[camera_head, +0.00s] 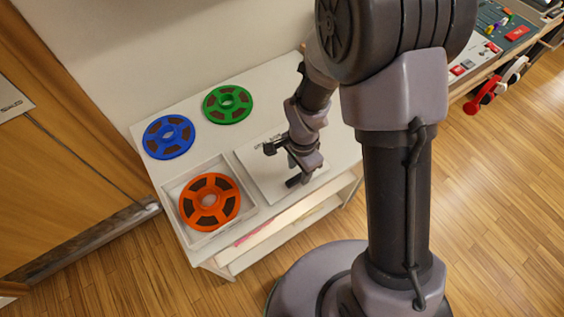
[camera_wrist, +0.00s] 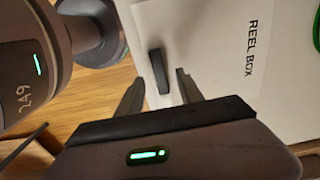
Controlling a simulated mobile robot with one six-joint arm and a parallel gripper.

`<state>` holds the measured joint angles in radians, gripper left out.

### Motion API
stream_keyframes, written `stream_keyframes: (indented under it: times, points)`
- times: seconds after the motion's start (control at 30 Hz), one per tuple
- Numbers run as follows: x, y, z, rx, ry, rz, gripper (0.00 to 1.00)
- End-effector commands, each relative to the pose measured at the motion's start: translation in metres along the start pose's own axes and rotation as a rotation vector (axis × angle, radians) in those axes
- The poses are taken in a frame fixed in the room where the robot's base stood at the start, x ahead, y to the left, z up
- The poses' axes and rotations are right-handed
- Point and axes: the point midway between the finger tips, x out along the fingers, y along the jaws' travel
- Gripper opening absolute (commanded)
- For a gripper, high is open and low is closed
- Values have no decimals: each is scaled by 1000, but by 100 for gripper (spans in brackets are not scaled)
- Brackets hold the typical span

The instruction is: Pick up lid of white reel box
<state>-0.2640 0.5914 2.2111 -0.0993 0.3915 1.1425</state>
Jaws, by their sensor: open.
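The lid (camera_head: 257,172) of the white reel box lies flat on the white table, just right of the open box. In the wrist view the lid (camera_wrist: 205,45) carries the words "REEL BOX" and has a dark bar-shaped handle (camera_wrist: 159,71) near its edge. The white reel box (camera_head: 222,232) stands open with an orange reel (camera_head: 209,201) inside. My gripper (camera_head: 281,166) is above the lid, open and empty. In the wrist view its two fingers (camera_wrist: 158,92) point at the handle, one on either side of it; whether they reach its height I cannot tell.
A blue reel (camera_head: 168,136) and a green reel (camera_head: 228,104) lie on the table (camera_head: 190,103) behind the box. A lower shelf with flat items is under the table. A bench with a control panel (camera_head: 492,50) and headphones (camera_head: 484,94) stands at the right.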

Motion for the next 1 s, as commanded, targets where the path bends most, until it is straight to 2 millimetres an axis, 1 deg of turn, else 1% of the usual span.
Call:
stream_keyframes:
  times: [0.03, 0.1, 0.17, 0.3, 0.33, 0.47, 0.5, 0.53, 0.57, 0.9, 1.0]
  points:
    - [18, 1, 1, -1, -1, 3, 44]
    - [30, 0, 1, -1, -1, 2, 44]
    - [33, 0, 1, 0, -1, 2, 44]
    - [29, 0, 0, 0, 0, 0, 44]
    - [29, 0, 0, 0, 0, 0, 42]
    - [29, 0, 0, 0, 0, 1, 16]
    - [29, 0, 0, 0, 0, 0, 8]
    - [29, 0, 0, 0, 0, 0, 2]
    - [29, 0, 0, 0, 0, 0, 0]
    - [29, 0, 0, 0, 0, 0, 0]
    - [25, 0, 0, 0, 0, 0, 0]
